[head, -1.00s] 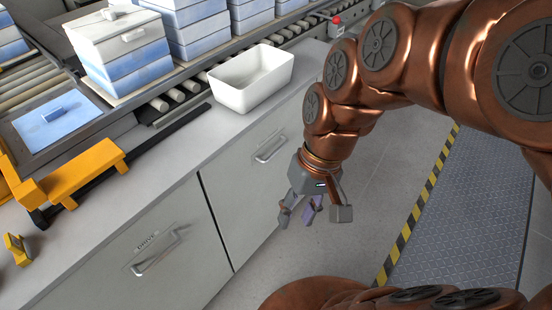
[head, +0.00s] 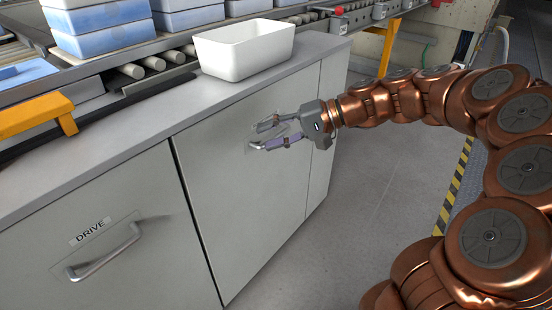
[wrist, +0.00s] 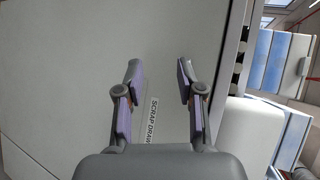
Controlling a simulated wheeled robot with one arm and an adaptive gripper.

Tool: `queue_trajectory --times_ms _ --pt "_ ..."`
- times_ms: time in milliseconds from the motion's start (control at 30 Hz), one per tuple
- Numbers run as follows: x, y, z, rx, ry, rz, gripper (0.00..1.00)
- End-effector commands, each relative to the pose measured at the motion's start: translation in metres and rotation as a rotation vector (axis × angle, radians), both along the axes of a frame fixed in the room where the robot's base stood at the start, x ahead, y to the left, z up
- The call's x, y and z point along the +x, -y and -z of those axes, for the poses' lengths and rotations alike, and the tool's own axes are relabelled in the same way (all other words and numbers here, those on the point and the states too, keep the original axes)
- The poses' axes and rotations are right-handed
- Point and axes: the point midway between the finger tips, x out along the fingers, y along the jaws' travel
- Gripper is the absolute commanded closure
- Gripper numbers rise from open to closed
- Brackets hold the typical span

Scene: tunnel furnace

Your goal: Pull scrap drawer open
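The scrap drawer (head: 240,215) is a pale grey front panel, closed, in the right part of the cabinet in the head view. My gripper (head: 260,136) is in front of its upper part, fingers pointing left toward the panel. In the wrist view my gripper (wrist: 160,75) is open, its two fingers apart with nothing seen between them but the grey panel. A label reading "SCRAP DRAW" (wrist: 152,120) shows between the fingers, partly cut off. The drawer's handle is mostly hidden by the fingers in the head view; I cannot tell if they touch it.
The drawer marked DRIVE (head: 120,240), with its metal handle (head: 104,252), is to the left. A white bin (head: 243,50) stands on the counter above. A conveyor with blue-white boxes (head: 105,30) runs behind. Open floor (head: 380,190) lies right of the cabinet.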

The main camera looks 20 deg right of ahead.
Motion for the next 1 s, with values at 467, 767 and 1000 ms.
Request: queue_trajectory --times_ms 467,767,1000 --pt "0.069 0.101 0.075 0.213 0.058 0.247 0.62" --pt "0.084 0.078 0.081 0.217 0.060 0.249 0.62" --pt "0.101 0.050 0.087 0.218 0.060 0.249 0.62"
